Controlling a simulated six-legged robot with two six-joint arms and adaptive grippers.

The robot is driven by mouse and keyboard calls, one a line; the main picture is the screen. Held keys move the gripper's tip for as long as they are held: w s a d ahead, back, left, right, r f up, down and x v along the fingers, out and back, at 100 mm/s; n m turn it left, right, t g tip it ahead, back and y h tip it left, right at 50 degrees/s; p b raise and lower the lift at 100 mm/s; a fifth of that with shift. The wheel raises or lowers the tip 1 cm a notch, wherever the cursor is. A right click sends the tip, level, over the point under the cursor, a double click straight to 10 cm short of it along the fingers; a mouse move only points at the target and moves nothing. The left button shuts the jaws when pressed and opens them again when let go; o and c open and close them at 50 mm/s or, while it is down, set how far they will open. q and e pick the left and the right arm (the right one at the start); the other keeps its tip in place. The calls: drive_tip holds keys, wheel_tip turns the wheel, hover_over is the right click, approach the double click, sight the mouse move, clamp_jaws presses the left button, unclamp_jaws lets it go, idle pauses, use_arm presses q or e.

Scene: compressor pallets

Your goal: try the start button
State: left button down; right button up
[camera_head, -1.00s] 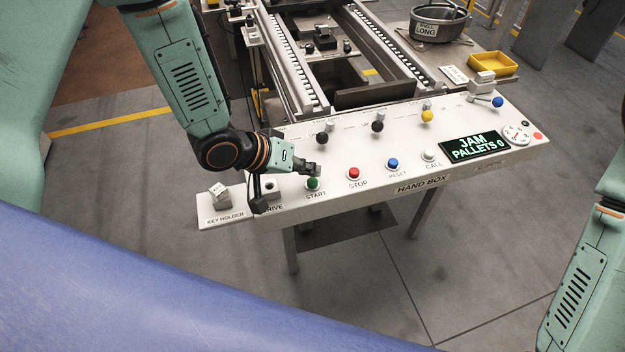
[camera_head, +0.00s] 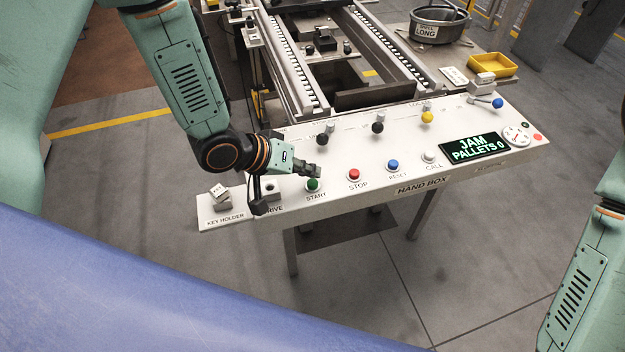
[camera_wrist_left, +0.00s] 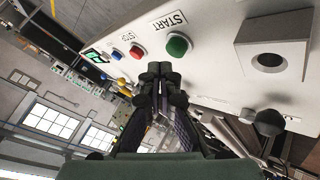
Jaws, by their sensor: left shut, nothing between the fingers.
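The green start button (camera_head: 313,184) sits on the sloped white hand box (camera_head: 430,165), above the word START. It also shows in the left wrist view (camera_wrist_left: 178,45), just beyond my fingertips. My left gripper (camera_head: 312,170) is shut and empty. Its fingertips are close to the green button in the head view. In the left wrist view the shut fingers (camera_wrist_left: 160,72) point at the panel, a little left of and below the button. I cannot tell that they touch it. My right gripper is not in view; only part of my right arm shows.
A display (camera_head: 474,148) reads JAM, PALLETS 0. The drive key socket (camera_head: 270,187) and key holder (camera_head: 222,212) are at the left. Levers with knobs stand behind.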

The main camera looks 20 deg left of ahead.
use_arm(q)
drive_tip(key=shift+f, duration=0.1)
drive_tip(key=shift+s+f, duration=0.1)
drive_tip(key=shift+f, duration=0.1)
drive_tip(key=shift+f, duration=0.1)
drive_tip(key=shift+f+b, duration=0.3)
drive_tip(key=shift+f, duration=0.25)
idle(0.9)
drive_tip(key=shift+r, duration=0.1)
drive_tip(key=shift+r+p, duration=0.9)
drive_tip(key=shift+p, duration=0.15)
